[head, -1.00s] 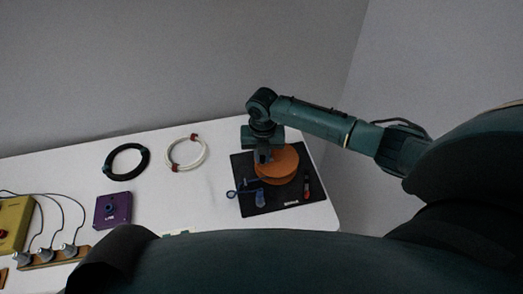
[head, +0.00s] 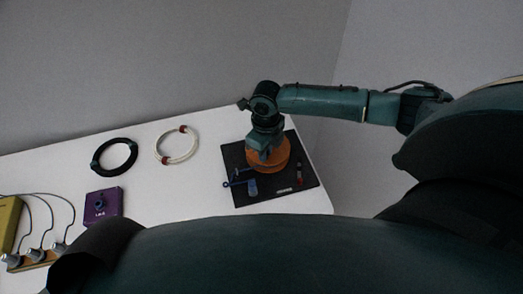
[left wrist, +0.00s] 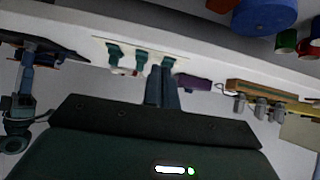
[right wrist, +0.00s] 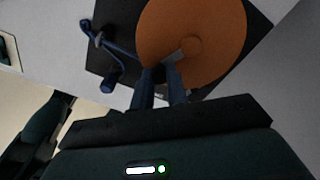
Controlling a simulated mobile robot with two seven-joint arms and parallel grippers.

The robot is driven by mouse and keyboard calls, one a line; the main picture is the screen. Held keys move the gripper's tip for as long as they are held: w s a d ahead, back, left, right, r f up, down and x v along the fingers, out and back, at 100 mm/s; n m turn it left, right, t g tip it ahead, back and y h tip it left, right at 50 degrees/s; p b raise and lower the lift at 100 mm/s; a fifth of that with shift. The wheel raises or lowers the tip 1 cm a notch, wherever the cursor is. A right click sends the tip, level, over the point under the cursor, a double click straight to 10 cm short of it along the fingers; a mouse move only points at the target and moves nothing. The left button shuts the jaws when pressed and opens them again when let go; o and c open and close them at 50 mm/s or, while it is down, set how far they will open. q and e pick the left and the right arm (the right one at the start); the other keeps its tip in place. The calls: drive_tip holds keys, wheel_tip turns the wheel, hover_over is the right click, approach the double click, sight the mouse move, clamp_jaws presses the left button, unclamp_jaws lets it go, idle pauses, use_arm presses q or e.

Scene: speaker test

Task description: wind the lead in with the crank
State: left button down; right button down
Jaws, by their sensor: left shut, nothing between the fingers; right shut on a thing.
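An orange round reel (head: 281,157) sits on a black mat (head: 300,155) at the right end of the white table. My right gripper (head: 264,152) is over the reel, and the arm hides part of it. In the right wrist view the orange disc (right wrist: 215,30) fills the upper middle. A short grey crank arm (right wrist: 176,57) runs from its hub to my right fingertips (right wrist: 163,78), which are shut on the crank's handle, itself mostly hidden. My left gripper (left wrist: 162,88) is shut and empty, apart from the table. I cannot make out the lead on the reel.
A black coil (head: 134,157), white coil (head: 193,150), purple box (head: 105,206) and plug strip (head: 38,262) lie further left.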

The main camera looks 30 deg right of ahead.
drive_tip(key=shift+d+n+b, duration=0.3)
drive_tip(key=shift+n+b, duration=0.5)
drive_tip(key=shift+b, duration=0.2)
drive_tip(key=shift+s+d+r+n+b, duration=0.1)
drive_tip(key=shift+s+n+b, duration=0.1)
drive_tip(key=shift+n+b, duration=0.2)
drive_tip(key=c, duration=1.4)
unclamp_jaws()
wheel_tip(320, 180, up, 13)
drive_tip(key=shift+r, duration=0.1)
